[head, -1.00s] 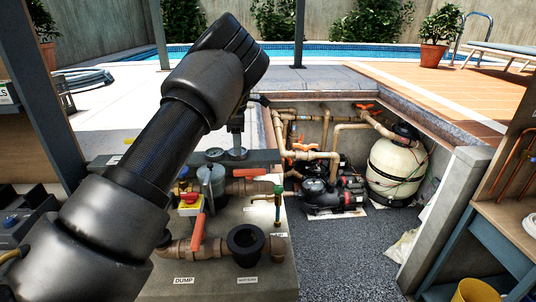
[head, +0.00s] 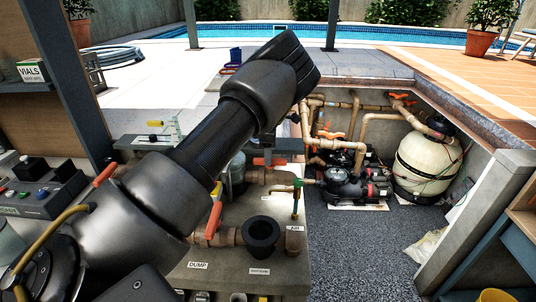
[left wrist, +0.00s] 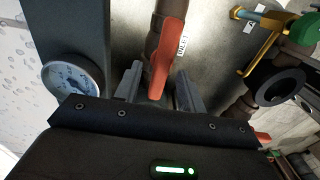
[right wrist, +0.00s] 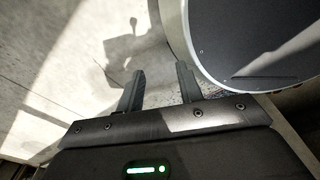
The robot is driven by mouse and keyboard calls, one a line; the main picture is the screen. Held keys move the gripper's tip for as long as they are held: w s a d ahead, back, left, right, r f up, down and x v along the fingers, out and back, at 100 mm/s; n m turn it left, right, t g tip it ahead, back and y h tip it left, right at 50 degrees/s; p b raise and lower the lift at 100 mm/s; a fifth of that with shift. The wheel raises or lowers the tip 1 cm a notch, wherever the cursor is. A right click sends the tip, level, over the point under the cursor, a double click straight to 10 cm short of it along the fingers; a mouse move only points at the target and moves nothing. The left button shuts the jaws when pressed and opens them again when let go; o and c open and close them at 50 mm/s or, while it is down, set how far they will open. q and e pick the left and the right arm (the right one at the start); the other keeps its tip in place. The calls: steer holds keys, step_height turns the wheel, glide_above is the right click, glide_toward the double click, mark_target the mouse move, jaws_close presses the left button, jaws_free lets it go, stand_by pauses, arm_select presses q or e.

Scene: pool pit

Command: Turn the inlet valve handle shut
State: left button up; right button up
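The inlet valve handle is a red-orange lever (left wrist: 167,50) with an INLET label beside it in the left wrist view. It lies roughly along its brown pipe. In the head view a red-orange lever (head: 270,161), apparently the same one, shows just past my black left arm. My left gripper (left wrist: 157,72) is open, with one finger on each side of the lever; I cannot tell whether either touches it. In the head view my arm hides these fingers. My right gripper (right wrist: 159,71) is open and empty beside a large round grey rim.
A pressure gauge (left wrist: 72,79) is left of the left fingers. A black funnel-like cup (head: 261,235), another orange lever (head: 214,218) and a green-topped tap (head: 297,190) stand close by. The pump (head: 350,183) and cream filter tank (head: 428,163) sit in the pit to the right.

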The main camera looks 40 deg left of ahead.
arm_select(q)
steer(key=shift+s+f, duration=0.25)
steer(key=shift+f, duration=0.2)
steer(key=shift+w+d+f, duration=0.1)
steer(key=shift+w+f, duration=0.15)
steer(key=shift+s+r, duration=0.1)
steer(key=shift+s, duration=0.05)
steer(key=c, duration=0.9)
jaws_close()
arm_select(e)
steer(key=shift+s+r, duration=0.15)
steer(key=shift+s, duration=0.4)
